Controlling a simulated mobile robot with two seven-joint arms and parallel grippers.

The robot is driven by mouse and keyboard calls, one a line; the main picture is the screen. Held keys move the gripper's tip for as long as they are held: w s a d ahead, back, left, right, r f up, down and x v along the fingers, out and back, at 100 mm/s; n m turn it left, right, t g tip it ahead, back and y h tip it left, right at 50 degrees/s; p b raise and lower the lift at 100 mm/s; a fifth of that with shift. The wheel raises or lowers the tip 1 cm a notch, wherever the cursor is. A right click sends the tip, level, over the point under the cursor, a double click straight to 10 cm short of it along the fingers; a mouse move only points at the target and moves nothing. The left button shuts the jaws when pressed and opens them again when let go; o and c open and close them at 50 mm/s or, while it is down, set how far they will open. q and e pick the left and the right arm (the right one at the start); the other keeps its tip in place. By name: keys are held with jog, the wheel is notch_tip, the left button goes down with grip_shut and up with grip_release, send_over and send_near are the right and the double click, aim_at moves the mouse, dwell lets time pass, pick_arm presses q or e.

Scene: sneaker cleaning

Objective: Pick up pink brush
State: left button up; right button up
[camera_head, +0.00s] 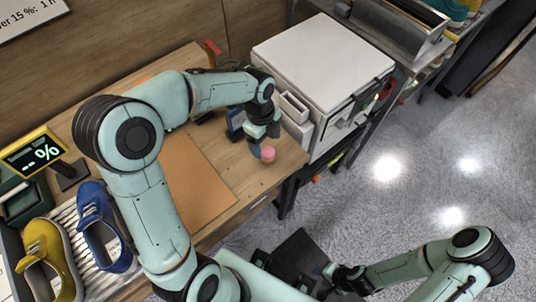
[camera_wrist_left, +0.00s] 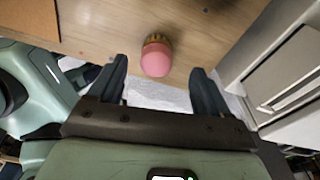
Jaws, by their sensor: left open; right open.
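The pink brush (camera_head: 268,155) stands on the wooden table near its right end, close to the front edge. In the left wrist view the pink brush (camera_wrist_left: 155,60) shows a rounded pink top and a brownish bristle band, just beyond and between the fingertips. My left gripper (camera_head: 262,140) is above and beside the brush, and one finger partly overlaps that area. In the left wrist view my left gripper (camera_wrist_left: 160,75) is open with nothing between its fingers. My right gripper (camera_head: 335,280) is low at the bottom of the head view, away from the table, open.
A white box-shaped machine (camera_head: 325,55) stands right of the brush. An orange-brown mat (camera_head: 190,180) lies on the wooden table (camera_head: 222,150). Blue (camera_head: 105,228) and yellow (camera_head: 45,255) sneakers sit on a rack at left. A small display (camera_head: 35,152) is behind them.

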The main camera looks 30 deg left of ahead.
aim_at(268, 150)
pick_arm(q)
jog(key=f, duration=0.3)
jog(key=d+f, duration=0.1)
jog(key=f, duration=0.1)
jog(key=shift+s+f, duration=0.25)
jog(key=shift+s, duration=0.1)
pick_arm(e)
jog(key=shift+s+f, duration=0.1)
jog(key=shift+f, duration=0.1)
pick_arm(q)
jog(key=shift+c, duration=0.3)
jog(key=c, duration=1.2)
jog(key=shift+r, duration=0.1)
notch_tip(268, 150, up, 20)
jog(key=p, duration=0.2)
pick_arm(e)
jog(key=w+r, duration=0.2)
jog(key=r, duration=0.1)
